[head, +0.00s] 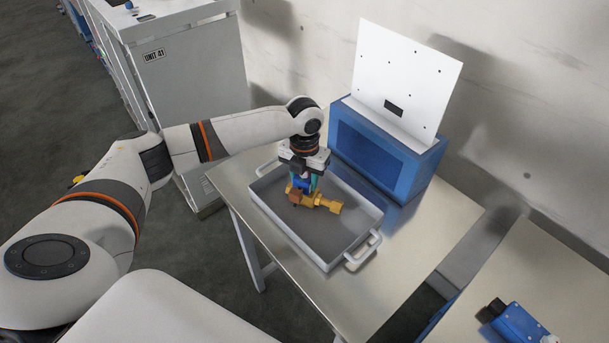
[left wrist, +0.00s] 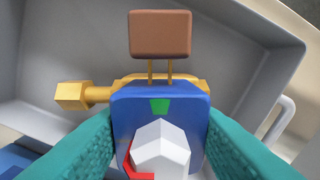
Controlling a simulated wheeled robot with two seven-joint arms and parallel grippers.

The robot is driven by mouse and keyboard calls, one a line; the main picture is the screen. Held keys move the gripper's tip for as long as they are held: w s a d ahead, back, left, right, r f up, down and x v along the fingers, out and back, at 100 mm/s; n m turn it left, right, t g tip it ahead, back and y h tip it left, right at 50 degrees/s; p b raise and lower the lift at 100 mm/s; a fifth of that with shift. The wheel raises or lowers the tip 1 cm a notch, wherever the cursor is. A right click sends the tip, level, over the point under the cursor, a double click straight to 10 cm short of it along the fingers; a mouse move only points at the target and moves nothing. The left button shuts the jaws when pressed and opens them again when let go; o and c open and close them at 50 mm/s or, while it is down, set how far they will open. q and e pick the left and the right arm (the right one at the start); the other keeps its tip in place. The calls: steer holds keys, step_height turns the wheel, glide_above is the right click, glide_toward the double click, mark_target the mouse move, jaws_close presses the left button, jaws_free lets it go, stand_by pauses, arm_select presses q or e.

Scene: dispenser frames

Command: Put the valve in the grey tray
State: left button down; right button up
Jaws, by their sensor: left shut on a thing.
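The valve (head: 326,204) has a brass body with a hex end, a blue block and a brown block on thin pins. My left gripper (head: 303,182) points down and is shut on the valve, over the inside of the grey tray (head: 363,239). In the left wrist view, the teal fingers of the left gripper (left wrist: 160,150) press both sides of the valve's blue block (left wrist: 185,101). The tray's floor and wall (left wrist: 60,45) show behind the valve. I cannot tell whether the valve touches the tray floor. The right gripper is not in view.
The tray stands on a metal table (head: 449,218). Behind it is a blue box (head: 371,157) with an upright white panel (head: 407,82). A grey cabinet (head: 188,85) stands at the back left. Another blue object (head: 520,326) lies on a second table at the lower right.

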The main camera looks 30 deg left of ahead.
arm_select(q)
steer(key=c, duration=1.3)
jaws_free()
steer(key=shift+f, duration=0.15)
steer(key=o, duration=0.5)
step_height(320, 180, up, 11)
steer(key=b, duration=0.3)
steer(key=shift+r, duration=0.7)
